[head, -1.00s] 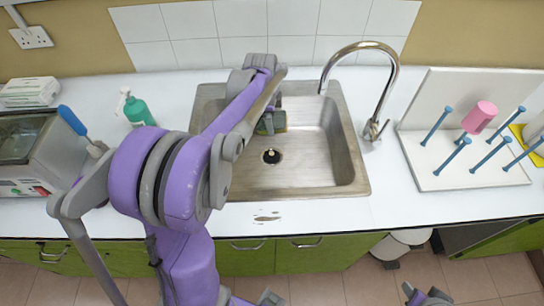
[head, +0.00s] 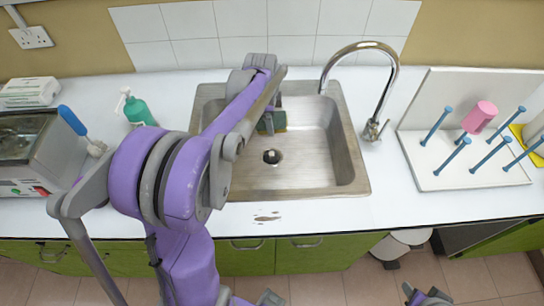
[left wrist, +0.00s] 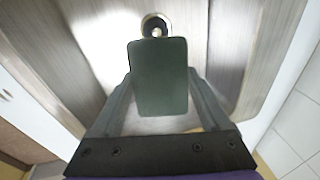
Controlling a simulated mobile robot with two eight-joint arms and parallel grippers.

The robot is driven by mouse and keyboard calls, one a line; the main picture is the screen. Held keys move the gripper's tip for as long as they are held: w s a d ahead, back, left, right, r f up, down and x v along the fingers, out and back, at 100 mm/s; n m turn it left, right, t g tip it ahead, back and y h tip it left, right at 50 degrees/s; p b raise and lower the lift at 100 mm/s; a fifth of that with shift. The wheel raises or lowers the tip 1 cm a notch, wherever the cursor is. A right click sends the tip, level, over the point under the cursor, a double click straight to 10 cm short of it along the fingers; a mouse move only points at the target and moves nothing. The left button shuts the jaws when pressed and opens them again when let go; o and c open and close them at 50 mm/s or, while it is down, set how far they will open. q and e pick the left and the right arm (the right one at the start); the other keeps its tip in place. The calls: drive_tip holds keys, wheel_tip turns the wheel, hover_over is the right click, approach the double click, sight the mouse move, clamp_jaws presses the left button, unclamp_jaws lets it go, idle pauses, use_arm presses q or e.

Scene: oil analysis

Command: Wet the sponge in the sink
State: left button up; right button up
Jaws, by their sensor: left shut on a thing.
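The sponge (head: 279,121), dark green with a thin yellow edge, is inside the metal sink (head: 318,160), up from the drain. My left gripper (head: 268,112) reaches into the sink from above and is shut on it; my arm hides part of both. In the left wrist view the sponge's dark green face (left wrist: 160,78) sits between the two fingers, with the drain (left wrist: 155,24) beyond it. The chrome tap (head: 387,88) arches over the sink's right rear, and no water stream shows. My right gripper (head: 428,297) is partly cut off at the bottom edge; its opening is unclear.
A green soap bottle (head: 138,110) and a grey machine (head: 35,150) stand left of the sink. A white peg rack (head: 440,175) with blue pegs and a pink cup (head: 480,117) stands right. Small wet-looking marks (head: 267,218) lie on the front counter.

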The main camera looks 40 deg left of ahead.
sight(273, 118)
use_arm(q)
drive_tip(key=shift+w+r+p, duration=0.1)
drive_tip(key=shift+r+p, duration=0.9)
drive_tip(key=shift+r, duration=1.05)
use_arm(e)
drive_tip(key=r, duration=0.1)
drive_tip(key=w+r, duration=0.1)
drive_tip(key=shift+w+r, duration=0.15)
drive_tip(key=shift+r, duration=0.25)
use_arm(q)
drive_tip(key=shift+a, duration=0.1)
use_arm(e)
drive_tip(key=shift+a, duration=0.1)
